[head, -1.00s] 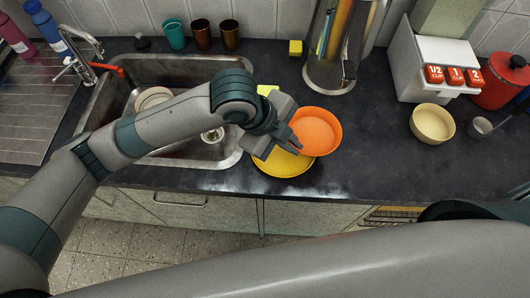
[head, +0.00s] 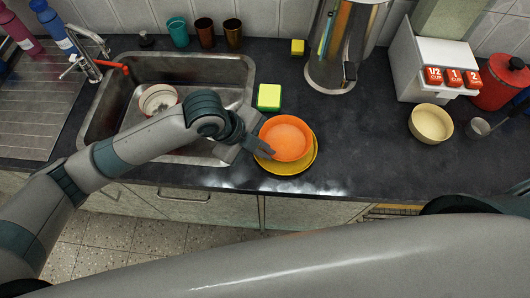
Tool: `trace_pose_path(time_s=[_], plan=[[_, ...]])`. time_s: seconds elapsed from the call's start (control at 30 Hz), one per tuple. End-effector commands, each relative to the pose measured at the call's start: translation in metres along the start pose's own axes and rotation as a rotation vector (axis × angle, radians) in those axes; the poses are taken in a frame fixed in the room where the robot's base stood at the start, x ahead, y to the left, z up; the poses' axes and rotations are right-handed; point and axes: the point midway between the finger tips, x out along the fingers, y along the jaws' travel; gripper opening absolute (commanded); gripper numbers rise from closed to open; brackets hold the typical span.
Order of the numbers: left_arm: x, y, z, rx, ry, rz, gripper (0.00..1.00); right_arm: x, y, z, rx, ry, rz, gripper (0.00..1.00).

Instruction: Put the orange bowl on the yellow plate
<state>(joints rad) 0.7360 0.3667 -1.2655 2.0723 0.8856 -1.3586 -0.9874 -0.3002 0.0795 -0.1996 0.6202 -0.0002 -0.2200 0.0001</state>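The orange bowl (head: 287,137) is over the yellow plate (head: 288,168) on the dark counter, upright, and appears to rest in it. The plate's rim shows around the bowl's front and right side. My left gripper (head: 264,150) is at the bowl's left edge. Its fingers are partly hidden by the gripper body and the bowl's rim, so whether they still pinch the rim is unclear. My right arm crosses the bottom of the head view, and its gripper is out of the picture.
The sink (head: 215,75) with a stacked bowl (head: 158,99) lies to the left. A green and yellow sponge (head: 269,97) lies behind the plate. A steel canister (head: 345,45) stands at the back. A cream bowl (head: 431,123) is at the right. The counter between is clear.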

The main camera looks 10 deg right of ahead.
Motion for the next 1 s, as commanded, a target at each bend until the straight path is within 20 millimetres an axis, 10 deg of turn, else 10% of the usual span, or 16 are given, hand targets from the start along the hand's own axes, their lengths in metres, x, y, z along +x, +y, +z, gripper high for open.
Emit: trace_pose_path(time_s=[1.0], plan=[[0.024,0.011,0.008,0.000,-0.001,0.000,0.12,-0.008,0.000,-0.001,-0.001,0.000,0.000,0.65]])
